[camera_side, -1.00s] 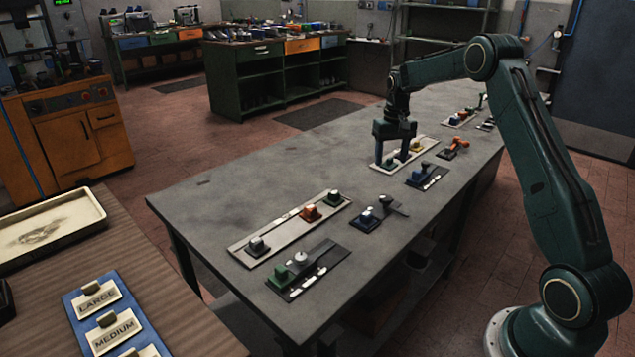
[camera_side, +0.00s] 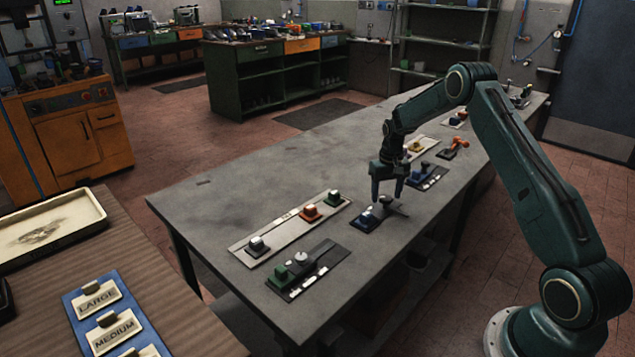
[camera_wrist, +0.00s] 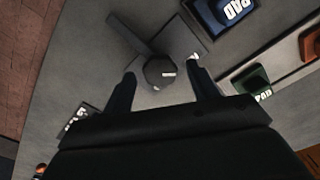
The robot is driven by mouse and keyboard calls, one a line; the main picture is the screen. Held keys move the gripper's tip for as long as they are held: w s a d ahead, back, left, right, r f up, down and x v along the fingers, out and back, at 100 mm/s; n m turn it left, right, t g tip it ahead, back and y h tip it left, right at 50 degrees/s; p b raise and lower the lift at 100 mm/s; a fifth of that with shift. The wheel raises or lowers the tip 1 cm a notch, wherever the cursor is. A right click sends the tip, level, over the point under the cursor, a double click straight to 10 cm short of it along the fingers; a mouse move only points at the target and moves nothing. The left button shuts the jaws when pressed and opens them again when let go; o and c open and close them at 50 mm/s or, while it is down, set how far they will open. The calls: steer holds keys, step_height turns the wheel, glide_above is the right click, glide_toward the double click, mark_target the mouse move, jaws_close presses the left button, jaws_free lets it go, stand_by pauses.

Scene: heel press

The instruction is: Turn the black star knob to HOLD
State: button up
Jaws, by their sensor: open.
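A dark rounded knob (camera_wrist: 159,70) with a small white mark sits on a grey plate (camera_wrist: 192,40) in the wrist view. It appears to be the black star knob, but its star shape and any HOLD lettering cannot be made out. A dark flat bar (camera_wrist: 125,34) runs from it to the upper left. My gripper (camera_wrist: 160,78) is open, with one finger on each side of the knob and a gap to each. In the side view my gripper (camera_side: 387,199) points down just above the small dark fixture (camera_side: 395,208), whose knob is mostly hidden.
A blue block marked PAD (camera_wrist: 228,14) is close by, also visible in the side view (camera_side: 366,219). A long pale plate (camera_side: 270,235) with several coloured blocks lies to the left. A dark plate (camera_side: 322,265) with a green block is nearer.

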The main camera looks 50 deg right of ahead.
steer(key=shift+f, duration=0.15)
jaws_close()
